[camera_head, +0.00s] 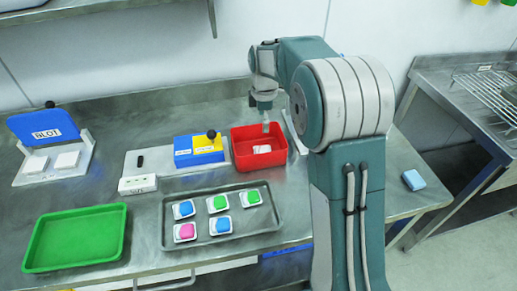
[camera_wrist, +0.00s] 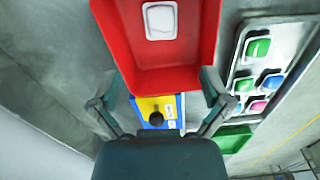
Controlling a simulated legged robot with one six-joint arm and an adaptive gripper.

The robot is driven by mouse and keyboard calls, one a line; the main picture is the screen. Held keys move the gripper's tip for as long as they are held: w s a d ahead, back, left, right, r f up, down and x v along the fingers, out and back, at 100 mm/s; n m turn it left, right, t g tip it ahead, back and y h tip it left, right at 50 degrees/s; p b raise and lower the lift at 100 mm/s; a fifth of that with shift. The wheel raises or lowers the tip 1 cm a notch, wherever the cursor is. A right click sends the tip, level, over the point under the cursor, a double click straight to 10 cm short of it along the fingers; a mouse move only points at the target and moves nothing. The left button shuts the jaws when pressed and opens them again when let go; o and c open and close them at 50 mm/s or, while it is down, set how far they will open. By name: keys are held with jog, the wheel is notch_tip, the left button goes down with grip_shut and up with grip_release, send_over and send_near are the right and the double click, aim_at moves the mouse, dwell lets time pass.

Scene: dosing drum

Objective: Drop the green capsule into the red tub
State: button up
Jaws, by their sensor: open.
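The red tub (camera_head: 240,152) stands on the bench behind the tray; it also fills the upper middle of the wrist view (camera_wrist: 150,82). A white rounded piece (camera_head: 262,149) lies on its floor, and in the wrist view (camera_wrist: 160,20) only a pale face shows, with no green visible. Two green capsules with white rims, one nearer the middle (camera_head: 217,203) and one at the right (camera_head: 250,197), lie on the grey tray (camera_head: 175,255). My gripper (camera_head: 265,125) hangs over the tub, open, with nothing between its fingers in the wrist view (camera_wrist: 158,78).
Blue and pink capsules share the tray. A blue and yellow box (camera_head: 183,152) with a black knob (camera_head: 211,134) stands left of the tub. A green tray (camera_head: 75,238) lies front left. A blue hinged device (camera_head: 45,125) stands far left. A blue block (camera_head: 413,180) lies right.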

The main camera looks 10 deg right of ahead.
notch_tip(320, 180, up, 8)
jog(key=shift+d+f, duration=0.15)
jog(key=shift+f, duration=0.1)
jog(key=s+r+m+t, duration=0.1)
jog(key=s+r+m, duration=0.3)
jog(key=s, duration=0.4)
jog(key=s+r+m+t, duration=0.2)
jog(key=s+r+m, duration=0.15)
jog(key=s, duration=0.45)
jog(key=s+f+m+t, duration=0.2)
jog(key=s+f+m, duration=0.2)
jog(key=s+m, duration=0.5)
jog(key=s, duration=0.6)
jog(key=shift+s+f+t, duration=0.15)
jog(key=shift+f+t, duration=0.1)
jog(key=shift+t, duration=0.05)
